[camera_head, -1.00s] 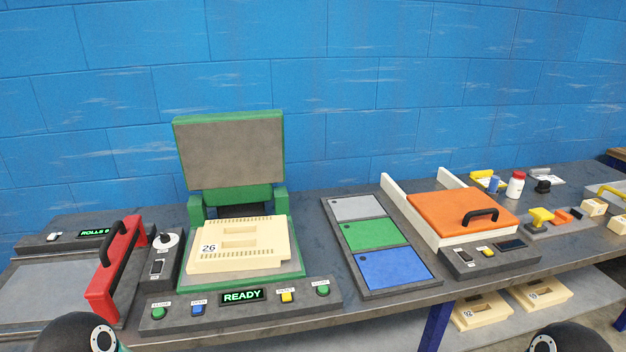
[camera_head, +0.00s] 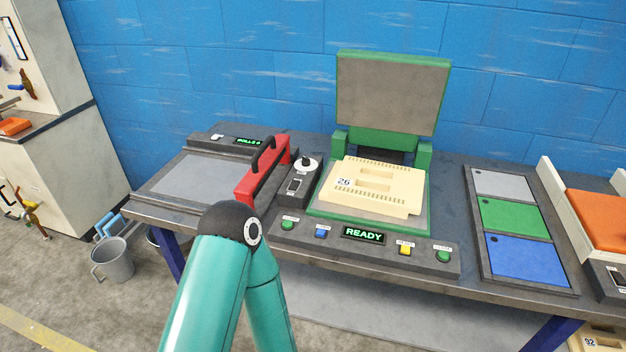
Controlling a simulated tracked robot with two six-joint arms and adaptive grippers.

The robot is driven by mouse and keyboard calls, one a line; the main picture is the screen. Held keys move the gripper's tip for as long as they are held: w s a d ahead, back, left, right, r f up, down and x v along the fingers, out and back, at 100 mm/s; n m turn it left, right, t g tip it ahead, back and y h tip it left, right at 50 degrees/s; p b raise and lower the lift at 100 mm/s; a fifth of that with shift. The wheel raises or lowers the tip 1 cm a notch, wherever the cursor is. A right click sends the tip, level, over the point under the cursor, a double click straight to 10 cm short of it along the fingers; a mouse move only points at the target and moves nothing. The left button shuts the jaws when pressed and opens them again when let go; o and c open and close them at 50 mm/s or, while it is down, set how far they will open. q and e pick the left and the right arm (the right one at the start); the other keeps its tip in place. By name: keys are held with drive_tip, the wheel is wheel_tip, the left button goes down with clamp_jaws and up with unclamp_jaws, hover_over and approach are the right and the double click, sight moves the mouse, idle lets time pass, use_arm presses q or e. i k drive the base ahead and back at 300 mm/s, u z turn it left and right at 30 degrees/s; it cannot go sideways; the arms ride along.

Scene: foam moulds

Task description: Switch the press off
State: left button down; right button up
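The green press (camera_head: 424,165) stands open on the bench, its lid (camera_head: 390,93) raised upright at the back. A cream foam mould (camera_head: 376,186) marked 26 lies on its lower plate. The control panel (camera_head: 330,240) in front has a lit READY display (camera_head: 362,235), green buttons at both ends, a blue button (camera_head: 321,232) and a yellow button (camera_head: 405,249). Left of the press is a dark box with a round knob (camera_head: 305,164) and a rocker switch (camera_head: 294,185); its labels are too small to read. My teal left arm rises at the lower middle; neither gripper shows.
A red bar with a black handle (camera_head: 262,177) stands beside the knob box, by a grey plate (camera_head: 201,173). A tray (camera_head: 470,234) with grey, green and blue panels lies right of the press. An orange-lidded unit (camera_head: 597,217) is at the right edge. Grey buckets (camera_head: 112,263) stand on the floor.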

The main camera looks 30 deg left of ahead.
sight(293, 186)
drive_tip(key=k, duration=1.3)
drive_tip(key=u, duration=0.65)
drive_tip(key=i, duration=1.8)
drive_tip(key=z, duration=0.65)
